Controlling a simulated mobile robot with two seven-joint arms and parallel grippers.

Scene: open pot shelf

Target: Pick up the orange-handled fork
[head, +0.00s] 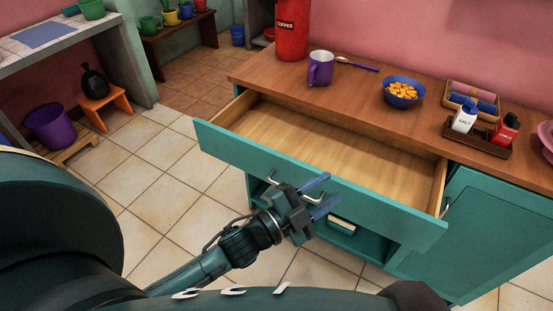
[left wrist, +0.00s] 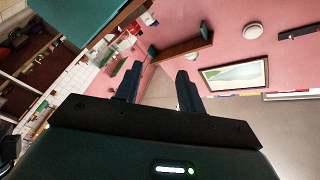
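No orange-handled fork can be made out in either view. The open drawer (head: 335,150) of the teal cabinet shows a bare wooden bottom. My left gripper (head: 321,196) is in front of the drawer's face, near its handle, with its two blue fingers apart and nothing between them. The left wrist view also shows its fingers (left wrist: 158,92) spread and empty, facing the pink wall. I cannot tell whether the gripper touches the drawer front. A utensil with a purple handle (head: 358,65) lies on the countertop beside the purple mug (head: 320,69). My right gripper is not in view.
The wooden countertop (head: 350,88) holds a red coffee canister (head: 292,28), a blue bowl of orange pieces (head: 403,92), a tray with salt (head: 465,117) and a red shaker (head: 505,130), and rolled cloths (head: 472,98). Tiled floor (head: 165,190) is clear at left.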

